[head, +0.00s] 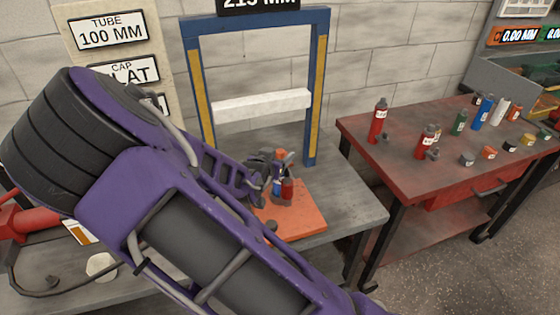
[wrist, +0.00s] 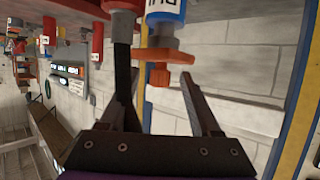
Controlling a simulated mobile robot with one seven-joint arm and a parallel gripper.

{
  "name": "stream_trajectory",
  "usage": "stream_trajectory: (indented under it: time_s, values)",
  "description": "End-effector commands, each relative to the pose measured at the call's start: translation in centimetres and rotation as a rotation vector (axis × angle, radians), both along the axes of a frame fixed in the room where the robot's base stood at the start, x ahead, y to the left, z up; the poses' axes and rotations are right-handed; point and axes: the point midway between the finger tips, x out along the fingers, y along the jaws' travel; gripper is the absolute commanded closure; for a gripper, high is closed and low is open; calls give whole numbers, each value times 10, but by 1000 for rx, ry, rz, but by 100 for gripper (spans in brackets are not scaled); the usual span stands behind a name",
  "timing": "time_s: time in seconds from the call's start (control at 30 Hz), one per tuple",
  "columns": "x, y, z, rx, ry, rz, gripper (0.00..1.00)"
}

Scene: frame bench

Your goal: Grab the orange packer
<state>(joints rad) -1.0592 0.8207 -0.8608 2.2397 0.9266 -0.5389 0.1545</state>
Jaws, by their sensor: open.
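An orange piece (head: 281,155), which looks like the orange packer, sits at the top of a blue tube (head: 277,187) on the orange plate (head: 305,222). In the wrist view, which is upside down, the orange piece (wrist: 165,57) shows as a disc with a smaller stub, at the end of the blue tube (wrist: 165,16). My gripper (head: 268,170) is at these parts and partly hides them. In the wrist view my gripper (wrist: 157,68) is open, its two fingers on either side of the orange stub. I cannot tell whether they touch it.
A red tube (head: 287,190) stands close beside the blue one. A blue frame (head: 194,85) with yellow strips and a white bar (head: 262,104) rises behind. A red bench (head: 400,165) at right holds several tubes and small caps, including an orange one (head: 489,152).

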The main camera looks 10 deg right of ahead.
Motion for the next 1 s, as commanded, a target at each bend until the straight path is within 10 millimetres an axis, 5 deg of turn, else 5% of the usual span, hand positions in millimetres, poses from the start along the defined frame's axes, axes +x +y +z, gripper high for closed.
stream_trajectory:
  time_s: [0.23, 0.6, 1.0]
  values:
    - [2, 0, -1, 1, 1, 1, 36]
    - [2, -1, 0, 0, 0, 1, 100]
    - [2, -1, 0, 1, -2, 1, 100]
